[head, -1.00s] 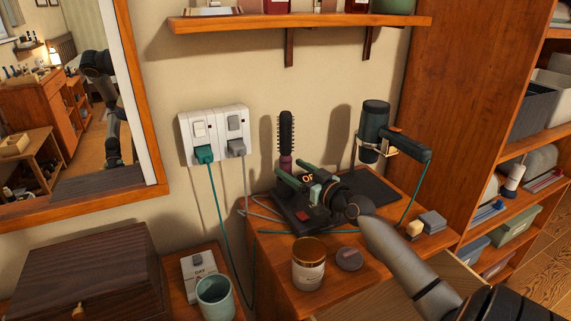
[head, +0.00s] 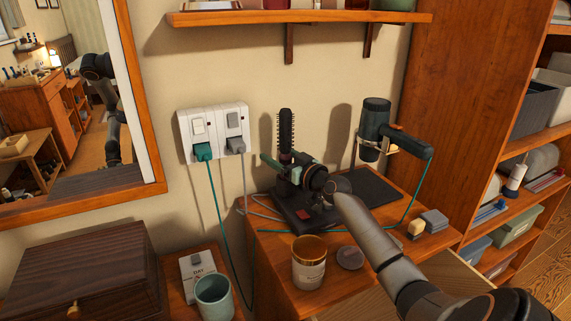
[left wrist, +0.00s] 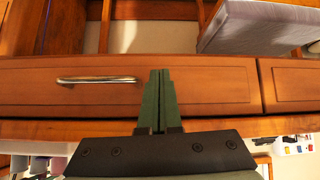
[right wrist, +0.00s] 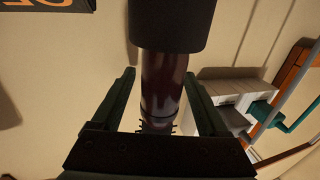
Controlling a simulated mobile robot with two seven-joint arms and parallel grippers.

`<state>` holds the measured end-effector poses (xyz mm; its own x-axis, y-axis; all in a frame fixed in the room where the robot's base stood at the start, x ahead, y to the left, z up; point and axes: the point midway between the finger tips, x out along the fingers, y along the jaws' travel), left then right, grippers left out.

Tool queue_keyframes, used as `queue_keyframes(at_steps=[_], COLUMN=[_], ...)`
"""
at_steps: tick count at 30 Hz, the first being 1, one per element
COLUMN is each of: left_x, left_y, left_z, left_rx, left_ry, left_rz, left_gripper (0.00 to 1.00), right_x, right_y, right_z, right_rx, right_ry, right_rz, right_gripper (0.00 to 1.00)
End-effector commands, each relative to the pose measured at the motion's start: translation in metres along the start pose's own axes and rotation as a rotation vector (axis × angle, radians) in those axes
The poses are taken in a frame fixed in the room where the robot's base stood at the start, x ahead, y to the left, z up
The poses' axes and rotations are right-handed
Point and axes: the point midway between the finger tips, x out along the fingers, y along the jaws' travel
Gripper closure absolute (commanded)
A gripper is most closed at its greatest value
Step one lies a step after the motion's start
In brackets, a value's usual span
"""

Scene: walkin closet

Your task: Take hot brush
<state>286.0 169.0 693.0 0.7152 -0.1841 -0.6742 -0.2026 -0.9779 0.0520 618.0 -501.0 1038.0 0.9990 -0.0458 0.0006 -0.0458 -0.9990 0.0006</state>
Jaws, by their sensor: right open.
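The hot brush (head: 286,130) stands upright in a dark stand (head: 297,219) on the small wooden cabinet, with black bristles on top and a maroon handle below. My right gripper (head: 288,168) is open at the handle, partly hiding it. In the right wrist view the maroon handle (right wrist: 163,82) lies between the open green fingers (right wrist: 161,103), with gaps on both sides. The black holder is at that view's top and bristles at the bottom. My left gripper (left wrist: 161,100) is shut and empty in front of a drawer.
A hair dryer (head: 374,125) hangs in a holder to the right. A jar (head: 309,266), a grey round item (head: 350,257) and small blocks (head: 434,220) stand on the cabinet. Sockets (head: 213,130) with cords are on the wall. A shelf (head: 300,18) hangs above.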

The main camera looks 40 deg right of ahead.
Motion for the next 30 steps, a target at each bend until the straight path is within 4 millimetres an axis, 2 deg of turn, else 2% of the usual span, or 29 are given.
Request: queue_keyframes(at_steps=[5,25,30], left_x=[-0.0001,-0.0002,-0.0002], left_y=[0.0004,0.0005,0.0005], left_z=[-0.0002,-0.0003,-0.0003], left_rx=[-0.001,-0.001,-0.001], left_ry=[0.0,0.0,0.0], left_rz=[0.0,0.001,0.001], left_gripper=[1.0,1.0,1.0], right_x=[-0.0001,-0.0004,-0.0004], right_y=[-0.0002,0.0,0.0], right_z=[0.0003,0.0005,0.0005], right_rx=[0.0,0.001,0.001], right_ry=[-0.001,-0.001,-0.001], right_rz=[0.0,0.0,0.0], right_gripper=[0.24,0.99,1.0])
